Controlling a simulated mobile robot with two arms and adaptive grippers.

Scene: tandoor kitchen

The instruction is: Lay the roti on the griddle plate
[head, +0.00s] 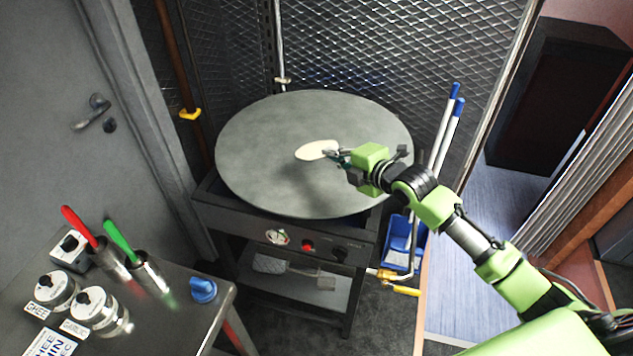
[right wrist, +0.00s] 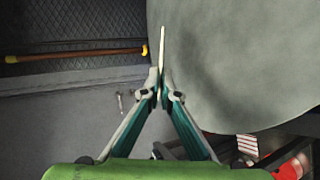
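The roti (head: 316,150) is a thin pale disc over the middle of the round grey griddle plate (head: 260,170). My right gripper (head: 339,156) is shut on its right edge. A shadow on the plate below the roti suggests that it is held above the surface. In the right wrist view the roti (right wrist: 162,50) shows edge-on as a thin pale strip between the fingertips (right wrist: 160,97). The griddle plate (right wrist: 240,60) fills the right side of that view. My left gripper is not in view.
The griddle stands on a dark metal stand (head: 228,215) with knobs. A steel side table (head: 170,325) at the lower left holds labelled jars, red- and green-handled tools and a blue knob-like item (head: 203,290). Blue-tipped poles (head: 445,130) stand right of the plate. The rest of the plate is bare.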

